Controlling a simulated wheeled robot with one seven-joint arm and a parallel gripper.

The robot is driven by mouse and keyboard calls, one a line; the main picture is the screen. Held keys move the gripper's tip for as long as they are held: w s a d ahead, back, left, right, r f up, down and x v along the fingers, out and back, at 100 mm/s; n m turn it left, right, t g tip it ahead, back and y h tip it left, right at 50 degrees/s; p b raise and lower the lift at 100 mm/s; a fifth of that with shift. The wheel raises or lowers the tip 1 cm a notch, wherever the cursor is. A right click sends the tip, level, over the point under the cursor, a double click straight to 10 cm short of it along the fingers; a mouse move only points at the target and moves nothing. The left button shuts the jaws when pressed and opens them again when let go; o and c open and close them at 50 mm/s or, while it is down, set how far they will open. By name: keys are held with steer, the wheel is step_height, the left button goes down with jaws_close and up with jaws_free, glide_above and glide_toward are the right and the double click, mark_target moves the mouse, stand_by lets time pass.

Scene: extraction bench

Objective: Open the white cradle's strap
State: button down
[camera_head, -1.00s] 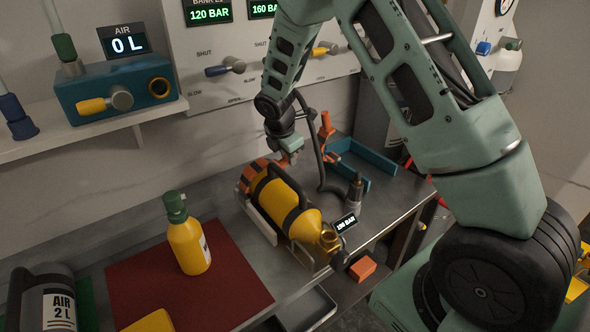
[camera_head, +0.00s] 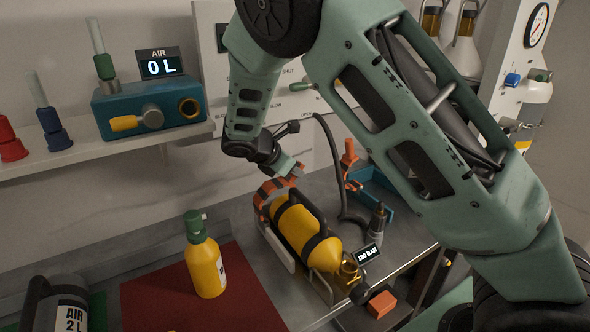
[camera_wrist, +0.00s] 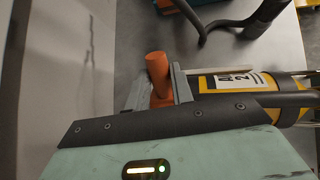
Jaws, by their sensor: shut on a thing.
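The white cradle (camera_head: 322,287) lies on the bench and holds a yellow cylinder (camera_head: 300,228) with black bands. An orange strap piece (camera_head: 268,193) shows at the cylinder's far end. My gripper (camera_head: 294,172) is at that far end, just above the cylinder. In the wrist view, my gripper (camera_wrist: 160,92) has its grey fingers closed on an upright orange piece (camera_wrist: 157,68), which looks like part of the strap. The cylinder (camera_wrist: 238,80), with its printed label, lies right beside the fingers there. My gripper hides part of the strap, and I cannot tell whether it is fastened.
A yellow bottle (camera_head: 205,262) stands on a red mat (camera_head: 150,300) to the left. A pressure readout (camera_head: 368,254) is at the cylinder's valve end. A panel rises at the back.

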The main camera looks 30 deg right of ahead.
stand_by(0.3)
steer(key=c, duration=1.2)
jaws_free()
steer(key=shift+c, duration=0.2)
steer(key=shift+r, duration=0.15)
step_height(320, 180, up, 10)
steer(key=shift+b, duration=0.3)
